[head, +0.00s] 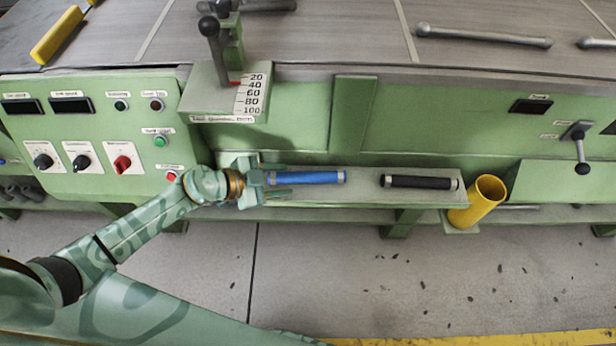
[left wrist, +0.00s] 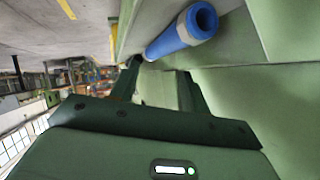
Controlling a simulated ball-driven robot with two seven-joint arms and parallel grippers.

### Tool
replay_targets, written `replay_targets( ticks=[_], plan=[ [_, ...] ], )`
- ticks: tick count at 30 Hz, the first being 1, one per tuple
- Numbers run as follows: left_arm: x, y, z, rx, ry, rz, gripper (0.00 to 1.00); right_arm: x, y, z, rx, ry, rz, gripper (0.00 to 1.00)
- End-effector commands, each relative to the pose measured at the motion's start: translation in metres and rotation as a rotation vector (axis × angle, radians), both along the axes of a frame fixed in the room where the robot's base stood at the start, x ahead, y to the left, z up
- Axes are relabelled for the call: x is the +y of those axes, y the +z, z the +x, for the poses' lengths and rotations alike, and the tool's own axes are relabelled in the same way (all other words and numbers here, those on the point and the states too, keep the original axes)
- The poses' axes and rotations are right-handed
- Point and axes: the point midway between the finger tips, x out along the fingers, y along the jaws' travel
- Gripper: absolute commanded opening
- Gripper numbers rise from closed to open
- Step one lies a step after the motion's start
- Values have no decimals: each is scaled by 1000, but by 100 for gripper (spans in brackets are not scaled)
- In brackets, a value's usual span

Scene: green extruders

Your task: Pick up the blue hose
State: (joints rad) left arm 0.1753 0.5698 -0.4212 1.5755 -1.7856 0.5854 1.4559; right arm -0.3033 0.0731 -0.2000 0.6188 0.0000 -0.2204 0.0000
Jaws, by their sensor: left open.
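The blue hose (head: 308,178) is a short blue tube with grey ends. It lies lengthwise on the narrow green shelf (head: 360,188) along the front of the machine. My left gripper (head: 279,181) is open at the hose's left end in the head view. In the left wrist view the hose (left wrist: 180,34) lies just beyond the fingers (left wrist: 158,84), its hollow end showing. I cannot tell whether the fingers touch it. My right gripper is not in view.
A black hose (head: 419,182) lies on the same shelf to the right. A yellow cup-like tube (head: 478,200) stands past the shelf's right end. The control panel (head: 95,135) with knobs and buttons is at the left. A lever (head: 212,45) rises above the shelf.

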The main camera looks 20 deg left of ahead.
Motion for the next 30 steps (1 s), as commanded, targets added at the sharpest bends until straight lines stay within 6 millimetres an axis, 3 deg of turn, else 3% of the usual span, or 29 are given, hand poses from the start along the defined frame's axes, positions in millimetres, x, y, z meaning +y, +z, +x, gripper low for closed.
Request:
replay_targets(
  ticks=[7,12,17,24,28,30],
  plan=[
    [-15,-14,15,0,0,0,46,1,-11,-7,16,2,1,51],
    [-31,-34,33,4,0,-1,46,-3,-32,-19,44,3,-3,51],
    [-43,-38,44,1,1,0,46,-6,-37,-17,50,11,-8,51],
    [-44,-35,45,-1,0,1,46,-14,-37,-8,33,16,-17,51],
    [-44,-35,45,-1,0,1,10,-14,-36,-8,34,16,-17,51],
    [-44,-34,45,-2,1,0,9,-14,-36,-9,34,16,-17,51]
  ],
)
